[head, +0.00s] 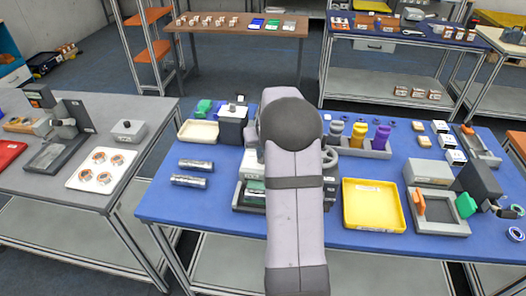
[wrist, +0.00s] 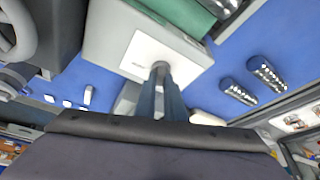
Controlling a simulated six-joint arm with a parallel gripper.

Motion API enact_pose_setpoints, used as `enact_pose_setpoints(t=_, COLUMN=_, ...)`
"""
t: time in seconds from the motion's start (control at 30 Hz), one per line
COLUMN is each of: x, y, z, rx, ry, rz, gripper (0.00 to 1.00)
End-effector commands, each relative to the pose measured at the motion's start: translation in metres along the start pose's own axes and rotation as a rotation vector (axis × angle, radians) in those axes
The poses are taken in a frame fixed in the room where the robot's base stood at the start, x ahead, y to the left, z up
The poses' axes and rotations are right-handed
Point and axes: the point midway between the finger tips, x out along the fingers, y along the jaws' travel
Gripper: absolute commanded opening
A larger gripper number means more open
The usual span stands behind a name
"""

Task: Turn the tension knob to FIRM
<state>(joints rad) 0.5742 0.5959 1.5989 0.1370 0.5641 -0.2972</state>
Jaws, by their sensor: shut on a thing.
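In the wrist view, the tension knob (wrist: 160,67) is a small grey round piece on a white plate (wrist: 141,55) on the light grey machine (wrist: 98,38). Small print on the plate is too blurred to read, so the knob's setting cannot be told. My gripper (wrist: 161,88) is shut on the knob, its two narrow fingers close together and covering most of it. In the head view, the machine (head: 250,195) stands mid-table. My arm hides the knob, the plate and the gripper there.
A grey handwheel (head: 352,137) sits right of my arm. Two metallic cylinders (head: 193,180) lie to the left. A yellow tray (head: 373,206) and a holder with colored spools (head: 366,149) are to the right. Blue table top is bare at the front left.

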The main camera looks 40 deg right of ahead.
Motion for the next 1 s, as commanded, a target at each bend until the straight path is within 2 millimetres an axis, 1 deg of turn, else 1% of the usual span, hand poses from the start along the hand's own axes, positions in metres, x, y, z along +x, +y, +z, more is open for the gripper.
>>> enact_pose_setpoints(t=0.63, x=0.0037, y=-0.0054, z=-0.0021, rx=0.553, ry=0.005, rz=0.23, gripper=0.0)
enact_pose_setpoints(t=1.0, x=0.0021, y=-0.0073, z=-0.0049, rx=0.881, ry=0.003, rz=0.364, gripper=0.0)
